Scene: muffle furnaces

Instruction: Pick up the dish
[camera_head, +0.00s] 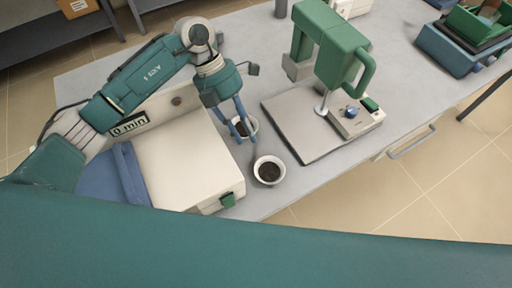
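Two small white dishes with dark contents are on the grey table. The nearer dish (269,183) stands upright beside the cream furnace, with nothing touching it. The farther dish (256,127) is partly hidden by my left gripper (241,132). The two blue fingers of that gripper point down at this dish and are a little apart. One finger is at the dish's left side and the other overlaps its inside in the picture. I cannot tell whether they grip its rim or whether the dish is lifted. My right gripper is not in view.
A cream furnace (185,150) with a "0 min" display stands left of the dishes. A green press-like device (335,45) on a flat metal base (300,125) stands close on the right. The table's front edge is just below the nearer dish. A blue-green box (455,48) is far right.

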